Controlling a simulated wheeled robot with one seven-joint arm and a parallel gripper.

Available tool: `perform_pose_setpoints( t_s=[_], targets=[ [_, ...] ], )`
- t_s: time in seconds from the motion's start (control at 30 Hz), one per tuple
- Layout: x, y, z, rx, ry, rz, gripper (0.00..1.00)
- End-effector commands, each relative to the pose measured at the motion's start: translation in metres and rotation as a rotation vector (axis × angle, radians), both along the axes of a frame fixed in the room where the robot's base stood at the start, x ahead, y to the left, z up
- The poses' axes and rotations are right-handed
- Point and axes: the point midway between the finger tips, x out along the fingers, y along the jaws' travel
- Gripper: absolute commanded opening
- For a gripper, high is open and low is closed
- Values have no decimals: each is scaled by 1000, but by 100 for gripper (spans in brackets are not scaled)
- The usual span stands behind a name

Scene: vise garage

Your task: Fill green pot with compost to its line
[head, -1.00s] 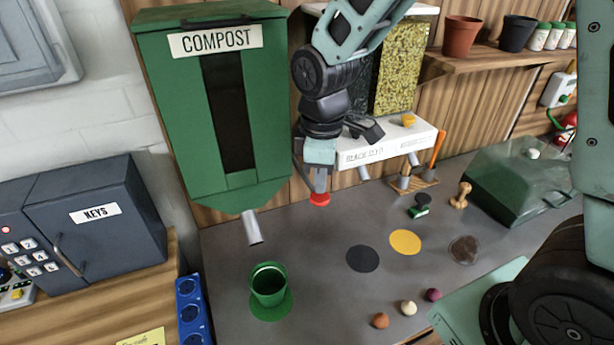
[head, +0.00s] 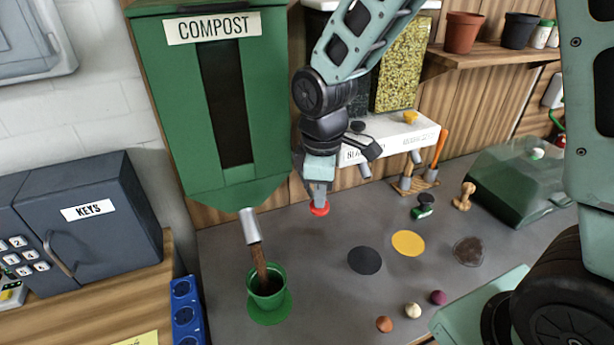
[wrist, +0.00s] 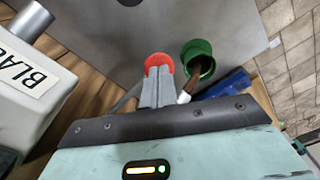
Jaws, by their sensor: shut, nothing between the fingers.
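The green pot (head: 266,291) stands upright on a green round mat (head: 270,314) under the metal spout (head: 250,227) of the green compost dispenser (head: 222,110). A brown stream of compost (head: 260,264) falls from the spout into the pot. Compost shows inside the pot; its line and the exact level cannot be made out. My gripper (head: 318,204) is shut and empty, its fingertips at the red round button (head: 320,209) right of the spout. In the wrist view the fingertips (wrist: 157,76) overlap the red button (wrist: 158,62), and the green pot (wrist: 198,56) is beside it.
A white dispenser (head: 400,138) stands behind my arm. Black (head: 364,261) and yellow (head: 408,243) round mats lie on the grey bench, with several small balls in front. A dark key cabinet (head: 95,215) is at left, a green-lidded box (head: 515,178) at right.

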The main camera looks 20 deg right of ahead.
Motion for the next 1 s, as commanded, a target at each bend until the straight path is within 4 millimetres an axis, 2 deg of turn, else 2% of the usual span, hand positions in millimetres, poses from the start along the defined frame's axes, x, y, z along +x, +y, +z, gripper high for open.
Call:
perform_pose_setpoints(
  t_s=[0.23, 0.5, 1.0],
  targets=[
    [-1, 0, -15, -1, 4, 1, 0],
    [-1, 0, -12, -2, 5, 0, 0],
    [-1, 0, 24, -1, 2, 0, 0]
  ],
)
